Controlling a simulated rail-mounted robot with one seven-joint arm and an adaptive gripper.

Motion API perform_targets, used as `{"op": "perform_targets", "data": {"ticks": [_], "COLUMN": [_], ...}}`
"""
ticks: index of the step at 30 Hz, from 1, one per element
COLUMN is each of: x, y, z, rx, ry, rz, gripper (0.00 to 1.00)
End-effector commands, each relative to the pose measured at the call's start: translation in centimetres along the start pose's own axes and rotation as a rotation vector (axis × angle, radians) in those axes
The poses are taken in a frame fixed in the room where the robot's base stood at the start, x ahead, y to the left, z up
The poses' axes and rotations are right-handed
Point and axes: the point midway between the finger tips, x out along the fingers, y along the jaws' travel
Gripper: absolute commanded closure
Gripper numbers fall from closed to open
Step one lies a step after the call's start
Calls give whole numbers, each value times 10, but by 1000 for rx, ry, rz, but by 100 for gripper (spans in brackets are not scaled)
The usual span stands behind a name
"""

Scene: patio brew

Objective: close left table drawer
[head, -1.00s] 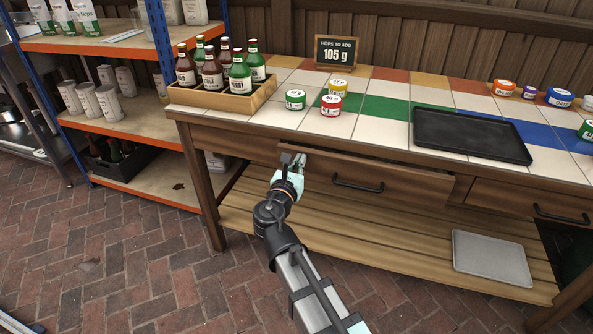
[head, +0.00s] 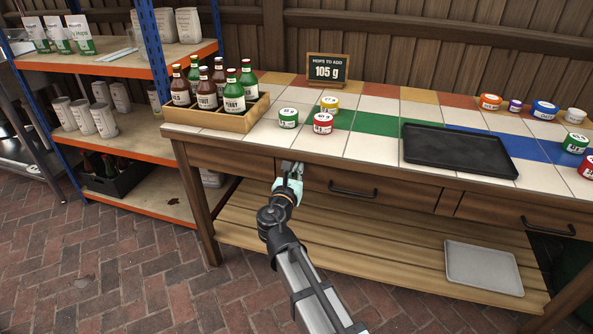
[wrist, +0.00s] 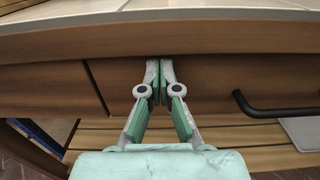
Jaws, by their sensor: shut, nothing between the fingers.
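The left table drawer (head: 400,194) is the wooden drawer with a black bar handle (head: 353,190) under the tiled tabletop. Its front looks flush, or nearly so, with the table frame. My gripper (head: 291,167) is shut and empty at the left end of the drawer front, left of the handle. In the wrist view, the closed fingertips (wrist: 160,64) meet or nearly meet the drawer front (wrist: 212,85), just below the tabletop edge. The handle (wrist: 272,109) is to their right there. The drawer's inside is hidden.
Another drawer (head: 500,212) is to the right. On the tabletop stand a wooden crate (head: 205,121) of bottles, several small tubs and a black tray (head: 460,150). A grey tray (head: 484,270) lies on the slatted lower shelf. An orange-edged shelf rack (head: 125,147) stands left.

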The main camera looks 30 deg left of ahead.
Motion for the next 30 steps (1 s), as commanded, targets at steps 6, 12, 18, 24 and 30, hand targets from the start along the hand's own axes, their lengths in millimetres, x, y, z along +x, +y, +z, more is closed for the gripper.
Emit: {"op": "perform_targets", "data": {"ticks": [6,12,18,24,30], "x": [3,-22,-64,-104,-129], "y": [2,-5,-8,-8,-7], "z": [3,4,4,3,2], "rx": [-2,-2,-1,-1,0], "ry": [-4,-3,-2,-2,-2], "rz": [0,-5,-7,-8,-9], "gripper": [100,100,100,100,100]}}
